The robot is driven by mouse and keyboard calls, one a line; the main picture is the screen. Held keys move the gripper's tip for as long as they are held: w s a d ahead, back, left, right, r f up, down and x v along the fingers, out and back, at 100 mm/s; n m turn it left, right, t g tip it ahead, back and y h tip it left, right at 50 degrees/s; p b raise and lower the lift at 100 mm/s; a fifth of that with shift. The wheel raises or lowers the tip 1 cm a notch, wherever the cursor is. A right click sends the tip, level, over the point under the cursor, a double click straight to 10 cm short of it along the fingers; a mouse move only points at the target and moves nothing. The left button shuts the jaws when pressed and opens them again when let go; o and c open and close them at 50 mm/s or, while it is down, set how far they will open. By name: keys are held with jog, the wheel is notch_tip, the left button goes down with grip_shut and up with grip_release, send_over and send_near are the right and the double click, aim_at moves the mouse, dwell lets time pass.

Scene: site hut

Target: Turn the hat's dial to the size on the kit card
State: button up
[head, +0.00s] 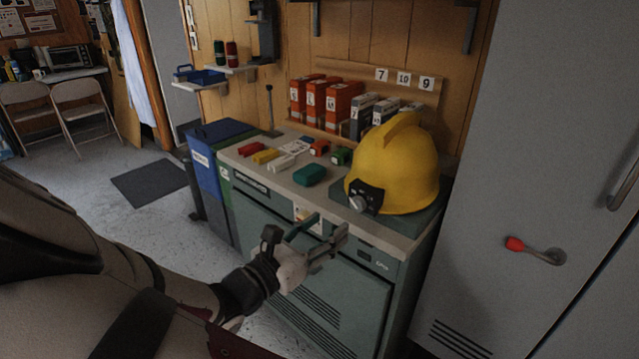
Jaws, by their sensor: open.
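A yellow hard hat (396,165) sits on a dark mat at the right end of the counter. A black plate on its front carries a pale round dial (357,203), facing left and toward me; its setting is too small to read. My gripper (328,232) is open and empty, in front of the counter's front edge, below and left of the dial and apart from it. A small pale card (308,214) shows behind my gripper at the counter's front; part of it is hidden and I cannot read it, nor tell whether it is the kit card.
The counter (255,167) holds a teal case (310,175), coloured blocks and orange and grey binders (343,100). Number cards (404,79) reading 7, 10 and 9 are on the wall. A grey cabinet (520,150) with a red-tipped handle stands at right.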

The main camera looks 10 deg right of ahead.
aim_at(356, 205)
jog(key=b+x, duration=0.1)
jog(key=x, duration=0.8)
grip_shut()
